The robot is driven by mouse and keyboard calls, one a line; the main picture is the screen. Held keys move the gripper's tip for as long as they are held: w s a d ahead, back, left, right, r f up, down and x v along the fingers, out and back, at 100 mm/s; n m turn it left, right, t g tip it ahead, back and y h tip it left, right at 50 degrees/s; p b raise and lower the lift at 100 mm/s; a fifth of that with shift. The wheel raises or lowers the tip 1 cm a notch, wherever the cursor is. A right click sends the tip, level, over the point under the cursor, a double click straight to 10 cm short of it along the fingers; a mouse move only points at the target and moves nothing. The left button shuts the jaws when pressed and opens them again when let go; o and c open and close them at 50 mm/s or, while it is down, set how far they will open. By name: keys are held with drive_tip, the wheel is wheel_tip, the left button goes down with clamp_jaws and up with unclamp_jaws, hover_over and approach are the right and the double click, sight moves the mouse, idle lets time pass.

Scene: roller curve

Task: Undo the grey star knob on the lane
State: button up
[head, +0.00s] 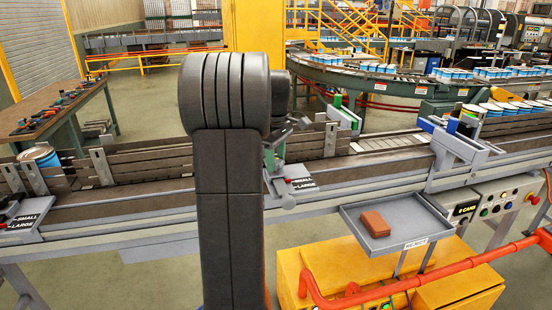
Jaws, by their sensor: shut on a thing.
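My dark arm stands in the middle of the head view and hides much of the lane behind it. My gripper (275,163) shows only in part at the arm's right edge, low over the lane's near rail beside a black SMALL/LARGE plate (301,184). It is shut on the grey star knob there. The knob is mostly hidden, so its shape and how far it is turned cannot be told. The lane (220,200) runs left to right with brown guide rails.
A second SMALL/LARGE plate (22,222) is at the far left, near a blue-banded can (42,158). A grey tray (362,240) with a brown block (375,223) stands front right, above a yellow cabinet (455,290) and a red-orange pipe (430,281). A tool bench (60,108) is at left.

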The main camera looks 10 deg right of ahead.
drive_tip(key=o, duration=1)
drive_tip(key=shift+f, duration=0.2)
drive_tip(key=shift+r, duration=0.1)
wheel_tip(320, 180, up, 14)
drive_tip(key=shift+f+b, duration=0.1)
drive_tip(key=shift+b, duration=0.2)
wheel_tip(320, 180, down, 14)
drive_tip(key=shift+r+p, duration=0.15)
drive_tip(key=shift+p, duration=0.2)
